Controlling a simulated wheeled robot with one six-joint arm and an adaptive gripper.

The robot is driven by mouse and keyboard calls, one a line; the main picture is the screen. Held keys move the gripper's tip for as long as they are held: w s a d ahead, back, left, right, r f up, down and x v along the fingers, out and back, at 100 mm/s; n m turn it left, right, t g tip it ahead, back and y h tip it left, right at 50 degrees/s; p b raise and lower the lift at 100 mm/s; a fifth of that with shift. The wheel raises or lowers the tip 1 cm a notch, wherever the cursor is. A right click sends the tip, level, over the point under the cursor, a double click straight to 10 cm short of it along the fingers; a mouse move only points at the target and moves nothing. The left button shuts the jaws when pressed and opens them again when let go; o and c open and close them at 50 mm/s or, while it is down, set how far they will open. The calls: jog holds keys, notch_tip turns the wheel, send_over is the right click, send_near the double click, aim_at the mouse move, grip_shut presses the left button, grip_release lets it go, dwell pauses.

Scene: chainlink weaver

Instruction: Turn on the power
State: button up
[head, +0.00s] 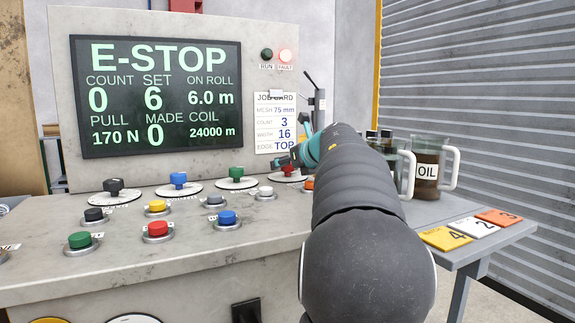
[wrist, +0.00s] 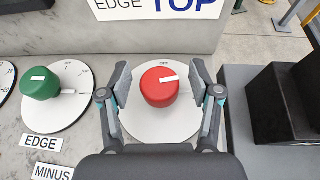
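The red knob (wrist: 160,87) stands on a round white dial plate (wrist: 150,128) on the grey console. Its white pointer mark lies roughly level, towards the right; small print above it seems to read OFF. My gripper (wrist: 161,88) is open above the dial, one finger on each side of the knob, with gaps showing. In the head view my gripper (head: 297,157) is over the console's right end, partly hiding the red knob (head: 289,171). The display (head: 155,97) reads E-STOP, and the FAULT lamp (head: 285,55) glows while the RUN lamp (head: 267,55) looks dark.
The green EDGE knob (wrist: 41,81) is left of the red one; blue (head: 178,179) and black (head: 114,186) knobs are farther left. Several coloured push buttons line the console front. An OIL jug (head: 427,170) and numbered cards (head: 446,238) are on the side table (head: 470,252).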

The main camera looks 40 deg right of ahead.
jog(key=c, duration=1.1)
jog(key=shift+a+m+h, duration=0.1)
jog(key=shift+m+h, duration=0.6)
jog(key=shift+h, duration=0.2)
jog(key=shift+m+g+h, duration=0.5)
jog(key=shift+m+h, duration=0.3)
jog(key=o, duration=1.2)
jog(key=v, duration=1.2)
jog(key=shift+f, duration=0.1)
